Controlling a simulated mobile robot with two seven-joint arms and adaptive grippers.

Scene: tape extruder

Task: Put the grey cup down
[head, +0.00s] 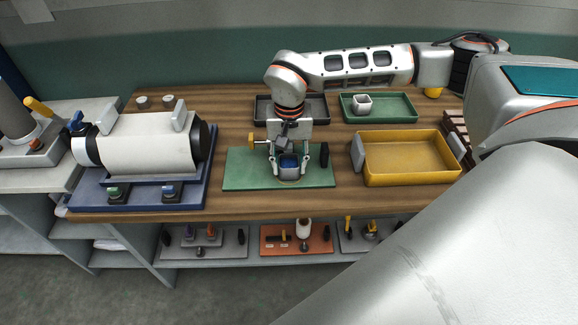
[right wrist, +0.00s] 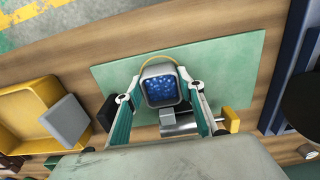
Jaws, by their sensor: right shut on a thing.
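The grey cup (head: 289,162) is upright between the fingers of my right gripper (head: 289,168), over the green board in the middle of the table. In the right wrist view the grey cup (right wrist: 160,72) has a rounded square rim and blue pieces inside. My right gripper (right wrist: 163,90) is shut on it, one finger on each side. A yellow ring (right wrist: 157,58) on the green board (right wrist: 230,62) shows partly around the cup. I cannot tell whether the cup's bottom touches the board. My left gripper is out of view.
A yellow bin (head: 408,178) is to the right. A green tray (head: 399,108) with a pale cup (head: 362,103) and a dark tray (head: 262,108) are behind. A large white machine (head: 140,145) stands left.

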